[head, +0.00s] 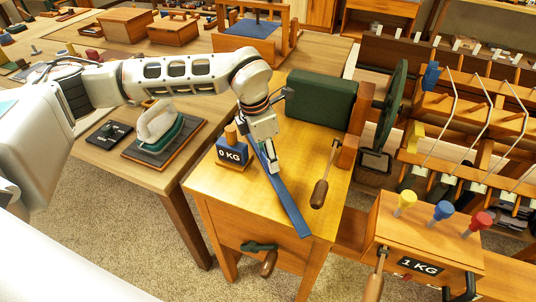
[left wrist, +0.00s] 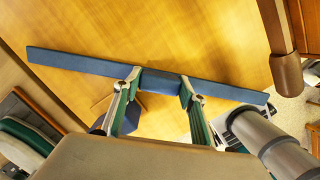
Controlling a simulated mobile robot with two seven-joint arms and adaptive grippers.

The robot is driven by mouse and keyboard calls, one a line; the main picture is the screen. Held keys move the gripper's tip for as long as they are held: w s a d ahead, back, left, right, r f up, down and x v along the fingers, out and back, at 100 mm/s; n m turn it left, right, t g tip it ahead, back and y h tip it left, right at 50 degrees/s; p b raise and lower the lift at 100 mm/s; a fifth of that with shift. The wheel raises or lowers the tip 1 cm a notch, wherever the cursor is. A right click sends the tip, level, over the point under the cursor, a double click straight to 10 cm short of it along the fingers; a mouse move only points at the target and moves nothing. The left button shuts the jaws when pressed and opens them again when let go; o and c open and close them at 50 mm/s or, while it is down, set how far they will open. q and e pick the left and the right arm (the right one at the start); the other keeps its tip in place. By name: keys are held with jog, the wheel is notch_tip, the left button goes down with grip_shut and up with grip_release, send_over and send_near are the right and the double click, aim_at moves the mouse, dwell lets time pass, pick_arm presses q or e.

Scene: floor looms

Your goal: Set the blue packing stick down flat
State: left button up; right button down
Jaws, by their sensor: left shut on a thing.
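The blue packing stick (head: 288,203) is a long flat bar over the yellow wooden bench top (head: 235,190). It runs from beside the 0 KG block to the bench's front edge. My left gripper (head: 272,167) is shut on the stick, and its two fingers show around the stick's thicker middle in the left wrist view (left wrist: 160,86). The stick (left wrist: 80,65) spans most of that view, with bare wood behind it. I cannot tell whether it touches the bench top. My right gripper is not in view.
A blue 0 KG block (head: 232,154) stands left of the stick. A dark green padded block (head: 322,95) lies behind, and a wooden-handled tool (head: 320,190) is to the right. A 1 KG wooden box (head: 420,240) with coloured pegs stands further right.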

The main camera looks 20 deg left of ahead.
pick_arm(q)
jog(key=shift+f, duration=0.15)
jog(key=o, duration=1.3)
jog(key=shift+o, duration=0.2)
